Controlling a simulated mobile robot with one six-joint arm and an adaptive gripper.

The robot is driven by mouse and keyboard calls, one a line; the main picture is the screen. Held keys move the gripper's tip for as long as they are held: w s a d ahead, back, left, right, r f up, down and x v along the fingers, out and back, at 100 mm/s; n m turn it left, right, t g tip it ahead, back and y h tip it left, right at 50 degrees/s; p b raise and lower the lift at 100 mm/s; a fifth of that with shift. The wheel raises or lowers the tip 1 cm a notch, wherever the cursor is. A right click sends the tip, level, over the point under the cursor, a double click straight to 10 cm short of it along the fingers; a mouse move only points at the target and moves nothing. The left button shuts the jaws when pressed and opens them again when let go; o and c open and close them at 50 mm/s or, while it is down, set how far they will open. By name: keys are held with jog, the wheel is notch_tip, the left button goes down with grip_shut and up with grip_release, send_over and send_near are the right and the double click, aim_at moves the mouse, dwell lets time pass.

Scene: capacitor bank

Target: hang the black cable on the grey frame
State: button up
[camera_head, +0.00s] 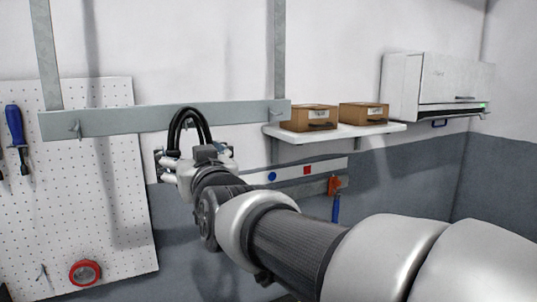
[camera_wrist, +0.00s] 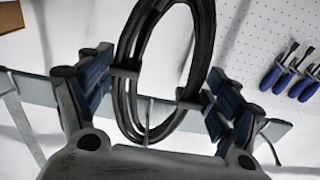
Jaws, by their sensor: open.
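The black cable (camera_head: 189,116) is a coiled loop standing up in front of the grey frame's (camera_head: 120,119) crossbar, near its middle. In the wrist view the coil (camera_wrist: 207,35) passes between the fingers of my gripper (camera_wrist: 157,90), with the frame (camera_wrist: 40,88) behind it. My gripper also shows in the head view (camera_head: 172,164), just below the crossbar. Its jaws are open around the coil, with the fingertips close to the strands. Whether a hook bears the coil cannot be told. The frame has a hook (camera_head: 75,128) at its left and another (camera_head: 271,112) at its right.
A white pegboard (camera_head: 110,220) holds blue-handled tools (camera_head: 15,125) and a red round item (camera_head: 85,273). Right of the frame is a white shelf (camera_head: 340,133) with two cardboard boxes (camera_head: 308,118). A white wall unit (camera_head: 432,85) is at the far right.

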dwell(0.3)
jog(key=v, duration=1.2)
jog(key=s+d+f+m+g+h+b, duration=0.15)
jog(key=d+f+b, duration=0.3)
jog(key=f, duration=0.55)
jog(key=s+d+f+m+g+h+b, duration=0.1)
jog(key=s+d+f+g+h+b, duration=0.2)
jog(key=d+f, duration=0.5)
jog(key=s+d+f+m+h+b, duration=0.1)
jog(key=d+f+h+b, duration=0.3)
jog(key=f, duration=0.8)
jog(key=s+d+f+m+g+b, duration=0.1)
jog(key=s+d+f+g+b, duration=0.1)
jog(key=f, duration=0.4)
jog(key=s+d+f+m+g+b, duration=0.1)
jog(key=s+d+f+g+b, duration=0.1)
jog(key=s+d+f+b, duration=0.2)
jog(key=s+d+f+m+g+h+b, duration=0.1)
jog(key=s+d+f+g+b, duration=0.1)
jog(key=s+f, duration=0.6)
notch_tip(320, 180, down, 2)
jog(key=shift+d+f+b, duration=0.2)
jog(key=shift+d+b, duration=0.7)
jog(key=shift+d, duration=0.2)
